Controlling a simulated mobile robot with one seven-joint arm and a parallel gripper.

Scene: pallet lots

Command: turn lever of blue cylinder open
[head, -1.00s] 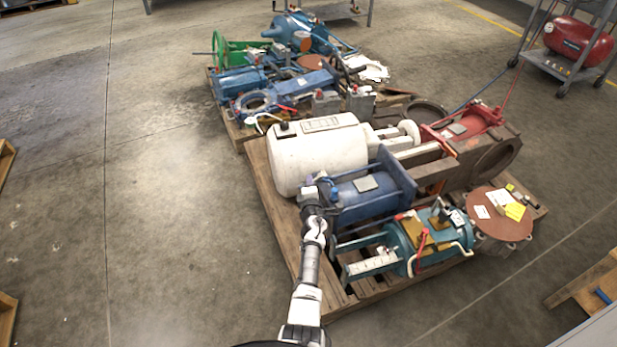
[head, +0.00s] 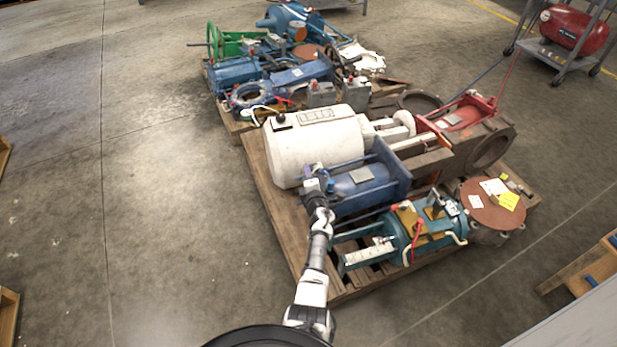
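The blue cylinder (head: 362,186) lies on its side on the front wooden pallet, between a white tank and a teal actuator. A lighter label plate sits on its top. My gripper (head: 314,180) is at the cylinder's left end, close to or touching its end plate. A small purple-blue part (head: 307,169) shows right at the gripper; I cannot tell whether it is the lever. My arm reaches up from the bottom of the view and hides part of the cylinder's end. The fingers are too small to tell open from shut.
The white tank (head: 318,148) lies just behind the cylinder, and the teal actuator (head: 405,234) with red-handled parts lies in front. The pallet (head: 268,190) has bare boards at its left edge. A second loaded pallet stands behind. The concrete floor to the left is clear.

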